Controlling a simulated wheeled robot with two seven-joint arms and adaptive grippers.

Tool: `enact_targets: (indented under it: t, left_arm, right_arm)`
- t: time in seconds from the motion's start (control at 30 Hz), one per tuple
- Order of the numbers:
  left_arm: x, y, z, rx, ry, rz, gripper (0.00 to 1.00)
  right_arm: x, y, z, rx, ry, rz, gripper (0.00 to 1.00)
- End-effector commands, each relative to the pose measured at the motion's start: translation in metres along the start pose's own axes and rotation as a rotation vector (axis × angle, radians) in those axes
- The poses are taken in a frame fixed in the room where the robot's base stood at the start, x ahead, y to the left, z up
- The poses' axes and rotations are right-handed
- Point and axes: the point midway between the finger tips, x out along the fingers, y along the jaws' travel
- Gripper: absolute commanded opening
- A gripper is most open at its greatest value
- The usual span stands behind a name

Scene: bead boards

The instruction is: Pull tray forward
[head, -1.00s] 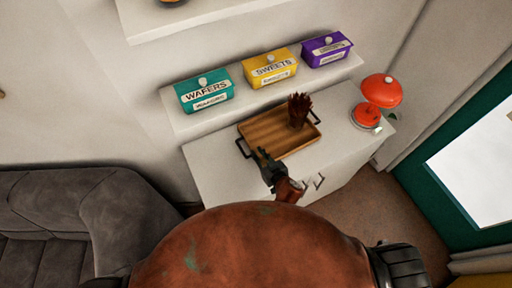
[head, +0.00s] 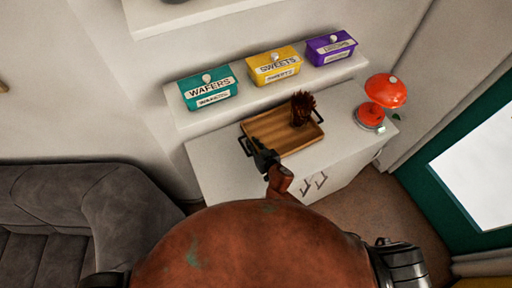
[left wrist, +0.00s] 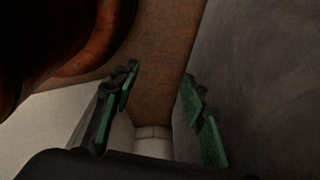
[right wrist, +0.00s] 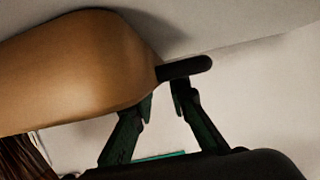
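The wooden tray (head: 268,128) with black end handles lies on the white cabinet top, holding a dark brown spiky object (head: 302,107). My right gripper (head: 264,158) is at the tray's near left corner, close to its left handle (head: 244,146). In the right wrist view the tray's rounded corner (right wrist: 90,65) and a black handle (right wrist: 188,68) show close beyond the fingertips (right wrist: 163,96). These fingers are apart; I cannot tell whether they touch the handle. My left gripper (left wrist: 160,85) is open and empty in the left wrist view, out of sight in the head view.
A shelf behind holds a teal wafers box (head: 208,90), a yellow sweets box (head: 274,68) and a purple box (head: 331,48). A red lamp-like object (head: 384,92) stands at the cabinet's right end. The cabinet top (head: 215,160) left of the tray is clear. A grey sofa (head: 130,215) is at left.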

Motion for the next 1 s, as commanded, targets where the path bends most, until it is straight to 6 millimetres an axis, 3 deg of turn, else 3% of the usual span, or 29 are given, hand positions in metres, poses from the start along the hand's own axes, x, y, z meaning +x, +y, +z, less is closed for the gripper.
enact_targets:
  t: [0.3,0.4,0.63,1.0]
  left_arm:
    - [0.000,0.001,0.020,-0.004,-0.025,0.000,0.40]
    - [0.000,0.000,0.020,-0.004,-0.025,0.000,0.40]
    - [0.000,0.000,0.017,-0.003,-0.021,-0.001,0.40]
    - [0.000,0.000,0.012,-0.003,-0.015,-0.001,0.40]
  right_arm:
    - [0.008,-0.001,-0.001,0.002,0.001,-0.001,0.15]
    - [0.008,0.000,0.000,0.002,0.000,-0.001,0.15]
    - [0.008,0.000,0.000,0.001,0.000,-0.001,0.00]
    - [0.008,0.000,0.000,0.001,0.000,-0.001,0.00]
